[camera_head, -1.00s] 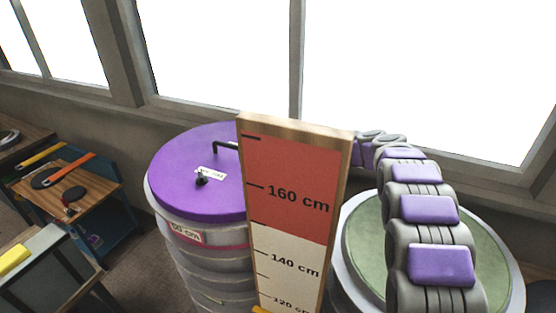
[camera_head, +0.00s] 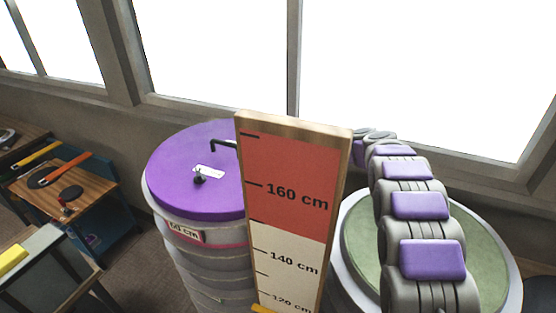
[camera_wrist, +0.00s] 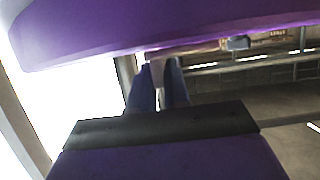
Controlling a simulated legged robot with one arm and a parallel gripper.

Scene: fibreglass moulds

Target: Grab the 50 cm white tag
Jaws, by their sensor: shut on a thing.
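My gripper (camera_wrist: 160,90) shows in the wrist view. Its two dark blue fingers are close together, with a narrow pale piece (camera_wrist: 158,76) between them. No writing on this piece is readable, so I cannot tell if it is the 50 cm tag. In the head view, a small white tag (camera_head: 208,172) lies on the purple lid (camera_head: 170,185) of a grey barrel, its print too small to read. A pale label (camera_head: 184,231) ending in "cm" is on the barrel's side, its number unclear.
A tall board (camera_head: 290,190) marked 160, 140 and 120 cm stands in front, hiding the lid's right part. A barrel with a green top (camera_head: 365,240) is at right, under my arm. A wooden bench (camera_head: 95,180) with tools is at left. Windows line the back.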

